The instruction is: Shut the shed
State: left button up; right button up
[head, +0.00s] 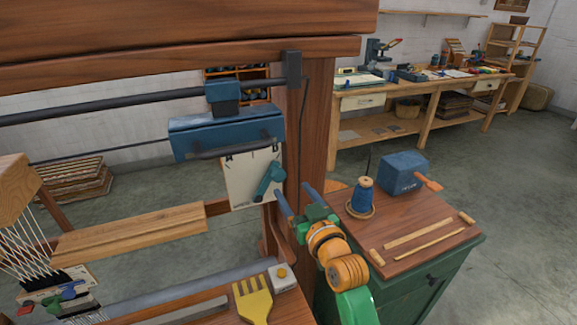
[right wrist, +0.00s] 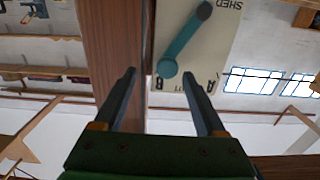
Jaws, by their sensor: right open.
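A teal lever (head: 268,182) is mounted on a cream plate (head: 240,185) fixed to the loom beside its upright post. In the right wrist view, the lever (right wrist: 185,42) crosses the plate (right wrist: 222,45), which reads "SHED", upside down, with marks A and B. Its round knob is at the B side. My right gripper (head: 293,189) is open and empty, just right of and in front of the plate in the head view. In the wrist view, the gripper (right wrist: 158,76) has the knob ahead, between its fingers and close to the right one. White warp threads (head: 32,245) show at far left. My left gripper is out of view.
The wooden post (head: 316,130) stands close behind my right gripper. A green cabinet (head: 430,285) at right carries a blue spool (head: 363,197) and a blue box (head: 404,172).

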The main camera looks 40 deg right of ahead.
aim_at(280, 178)
jog(key=w, duration=0.2)
jog(key=w+a+r, duration=0.1)
jog(key=shift+w+r+p, duration=0.1)
jog(key=shift+w+p, duration=0.2)
jog(key=shift+p, duration=0.05)
jog(key=shift+w+d+f, duration=0.15)
jog(key=shift+w+d, duration=0.05)
jog(key=shift+w, duration=0.3)
jog(key=shift+w+d+f, duration=0.15)
jog(key=shift+w, duration=0.35)
jog(key=shift+w+d, duration=0.15)
jog(key=shift+d, duration=0.1)
jog(key=shift+a, duration=0.1)
jog(key=shift+c, duration=1.2)
grip_shut()
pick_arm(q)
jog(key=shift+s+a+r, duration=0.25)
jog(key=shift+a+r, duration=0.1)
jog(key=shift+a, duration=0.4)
pick_arm(e)
jog(key=shift+f, duration=0.1)
